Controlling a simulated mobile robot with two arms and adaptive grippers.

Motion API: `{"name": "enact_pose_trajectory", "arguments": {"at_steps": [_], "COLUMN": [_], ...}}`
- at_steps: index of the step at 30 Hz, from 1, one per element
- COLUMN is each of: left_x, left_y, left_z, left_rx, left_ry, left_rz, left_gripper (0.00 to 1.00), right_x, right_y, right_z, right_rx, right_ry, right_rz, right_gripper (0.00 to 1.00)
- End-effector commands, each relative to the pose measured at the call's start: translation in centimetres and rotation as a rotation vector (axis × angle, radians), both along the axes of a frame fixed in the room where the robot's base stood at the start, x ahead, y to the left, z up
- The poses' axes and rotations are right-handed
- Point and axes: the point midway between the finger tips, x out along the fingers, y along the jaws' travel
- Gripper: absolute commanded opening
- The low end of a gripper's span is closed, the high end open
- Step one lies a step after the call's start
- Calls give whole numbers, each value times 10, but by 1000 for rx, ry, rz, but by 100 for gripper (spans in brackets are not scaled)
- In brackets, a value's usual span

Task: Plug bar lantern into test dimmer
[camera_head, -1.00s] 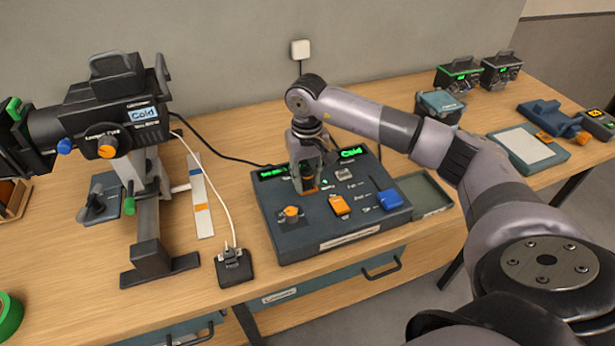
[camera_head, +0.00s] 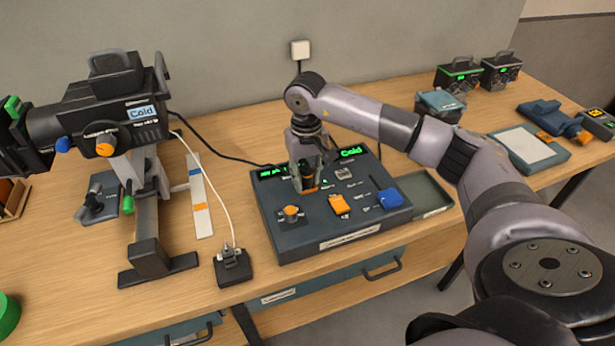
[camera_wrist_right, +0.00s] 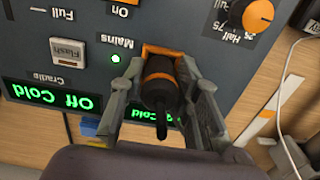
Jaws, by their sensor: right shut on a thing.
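The test dimmer (camera_head: 335,243) is a dark blue box on the bench with green displays, switches and an orange knob (camera_head: 291,212). My right gripper (camera_head: 308,187) is over its back part, also in the wrist view (camera_wrist_right: 161,82). It is shut on a black plug (camera_wrist_right: 158,95) with an orange band, at an orange-edged fitting on the panel. Whether the plug is fully seated cannot be told. One display reads "Off Cold" in the wrist view. The bar lantern (camera_head: 98,115), labelled "Cold", stands at the left. My left gripper is not in view.
A white lead runs from the lantern to a plug on a black socket block (camera_head: 233,268). A black lead runs behind to the dimmer. A green tray (camera_head: 437,207) sits right of the dimmer. Blue-grey cases and devices stand further right.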

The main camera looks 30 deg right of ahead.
Motion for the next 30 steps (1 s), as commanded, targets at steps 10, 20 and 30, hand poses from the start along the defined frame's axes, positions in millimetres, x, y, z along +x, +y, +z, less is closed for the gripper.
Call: {"name": "enact_pose_trajectory", "arguments": {"at_steps": [10, 20, 30], "left_x": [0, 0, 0], "left_y": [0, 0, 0], "left_z": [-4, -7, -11], "left_rx": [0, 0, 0], "left_ry": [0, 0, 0], "left_rz": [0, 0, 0], "left_gripper": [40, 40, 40], "right_x": [-8, -7, -7], "right_y": [5, 5, 5], "right_z": [-17, -19, -21], "right_rx": [3, 2, 0], "right_ry": [32, 33, 39], "right_rz": [6, 5, 5], "right_gripper": [3, 3, 3]}}
